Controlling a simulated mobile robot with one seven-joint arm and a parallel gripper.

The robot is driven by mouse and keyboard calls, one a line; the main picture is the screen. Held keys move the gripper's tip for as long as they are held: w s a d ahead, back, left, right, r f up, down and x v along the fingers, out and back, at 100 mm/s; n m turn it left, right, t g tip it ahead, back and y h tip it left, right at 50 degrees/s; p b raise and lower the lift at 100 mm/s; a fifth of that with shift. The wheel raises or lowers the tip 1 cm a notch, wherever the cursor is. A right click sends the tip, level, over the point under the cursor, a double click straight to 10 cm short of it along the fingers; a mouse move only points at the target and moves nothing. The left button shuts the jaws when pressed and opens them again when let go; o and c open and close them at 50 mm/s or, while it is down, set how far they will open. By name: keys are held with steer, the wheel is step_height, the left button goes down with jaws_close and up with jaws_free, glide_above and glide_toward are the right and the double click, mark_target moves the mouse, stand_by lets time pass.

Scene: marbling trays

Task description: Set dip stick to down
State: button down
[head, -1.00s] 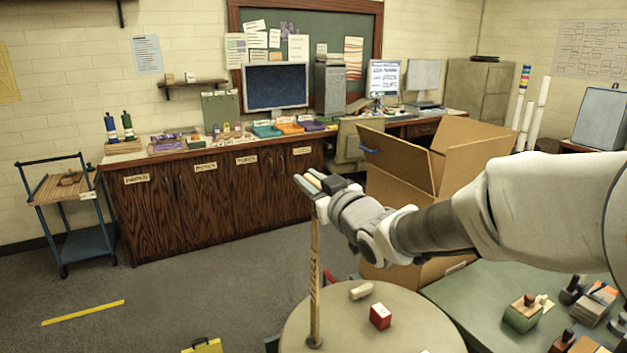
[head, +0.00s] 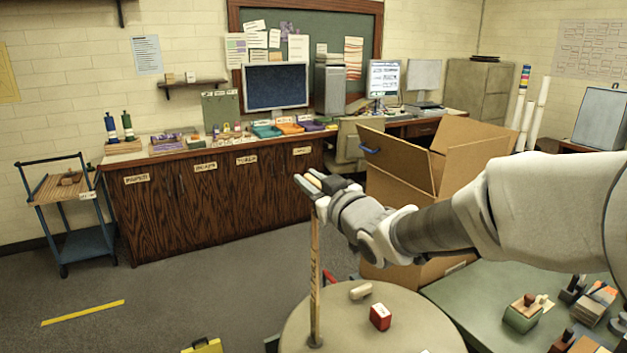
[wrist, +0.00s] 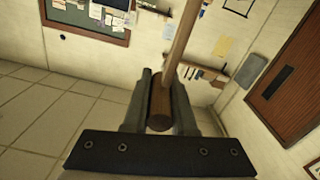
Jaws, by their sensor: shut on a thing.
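The dip stick (head: 315,275) is a thin, light wooden stick with dark markings along it. It stands upright at the left edge of the round table, its foot on a small dark base (head: 315,342). My gripper (head: 314,184) is at the top end of the stick and shut on it. In the wrist view the gripper (wrist: 160,105) holds a brown rounded wooden piece between its fingers, with a lighter shaft (wrist: 188,35) running away from it. The fingers partly hide the stick's top.
The round table (head: 400,335) also bears a red box (head: 380,317) and a pale block (head: 361,291). A large open cardboard box (head: 470,150) stands behind my arm. A green table (head: 480,290) with blocks and tools is at right. Open floor lies to the left.

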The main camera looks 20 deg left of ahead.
steer(key=shift+f, duration=0.1)
step_height(320, 180, down, 30)
steer(key=b, duration=2.7)
steer(key=shift+r, duration=0.25)
steer(key=c, duration=0.7)
jaws_free()
steer(key=shift+c, duration=0.2)
steer(key=shift+r, duration=0.1)
steer(key=v, duration=1.7)
steer(key=shift+d, duration=0.2)
